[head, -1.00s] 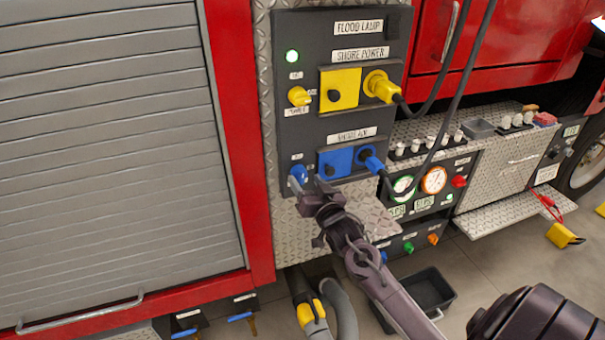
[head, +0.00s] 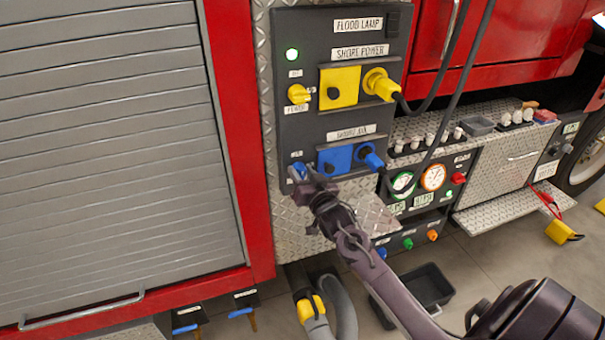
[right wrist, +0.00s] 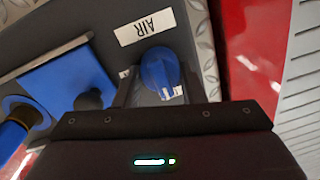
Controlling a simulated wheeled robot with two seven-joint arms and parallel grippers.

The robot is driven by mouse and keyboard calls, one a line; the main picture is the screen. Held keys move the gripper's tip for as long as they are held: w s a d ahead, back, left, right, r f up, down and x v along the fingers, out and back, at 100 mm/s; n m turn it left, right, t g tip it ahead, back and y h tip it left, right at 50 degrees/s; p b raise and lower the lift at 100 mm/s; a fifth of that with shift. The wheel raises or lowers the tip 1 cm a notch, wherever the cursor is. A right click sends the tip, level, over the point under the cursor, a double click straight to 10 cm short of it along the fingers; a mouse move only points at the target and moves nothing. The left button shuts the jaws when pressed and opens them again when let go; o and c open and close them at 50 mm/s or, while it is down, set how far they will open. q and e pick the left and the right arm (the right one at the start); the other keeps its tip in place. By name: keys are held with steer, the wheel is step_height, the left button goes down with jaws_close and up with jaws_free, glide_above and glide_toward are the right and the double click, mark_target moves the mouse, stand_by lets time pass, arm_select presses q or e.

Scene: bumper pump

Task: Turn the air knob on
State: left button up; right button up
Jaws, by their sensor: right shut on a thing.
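The blue air knob (head: 298,169) sits at the lower left of the dark control panel, left of the blue shore-air plate (head: 335,160). My right gripper (head: 304,181) is at the knob and partly covers it in the head view. In the right wrist view the blue knob (right wrist: 159,70) lies between the two fingers of my right gripper (right wrist: 158,82), below a white label reading AIR (right wrist: 144,26). The gripper is shut on the knob. My left gripper is not in view.
Above on the panel are a yellow knob (head: 299,94), a yellow plate (head: 340,88) and a lit green lamp (head: 292,55). A blue plug (head: 370,156) and black cables hang at right. A grey roller shutter (head: 110,150) fills the left.

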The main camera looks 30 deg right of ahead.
steer(key=shift+m, duration=0.3)
steer(key=m+p, duration=0.1)
steer(key=m, duration=0.2)
steer(key=m+p, duration=0.1)
steer(key=m, duration=0.4)
steer(key=shift+f, duration=0.1)
steer(key=m+p, duration=0.1)
steer(key=m, duration=0.4)
steer(key=shift+f+h, duration=0.1)
steer(key=shift+h, duration=0.2)
steer(key=m+p, duration=0.1)
steer(key=m, duration=0.4)
steer(key=shift+f+h, duration=0.15)
steer(key=shift+h, duration=0.15)
steer(key=o, duration=1)
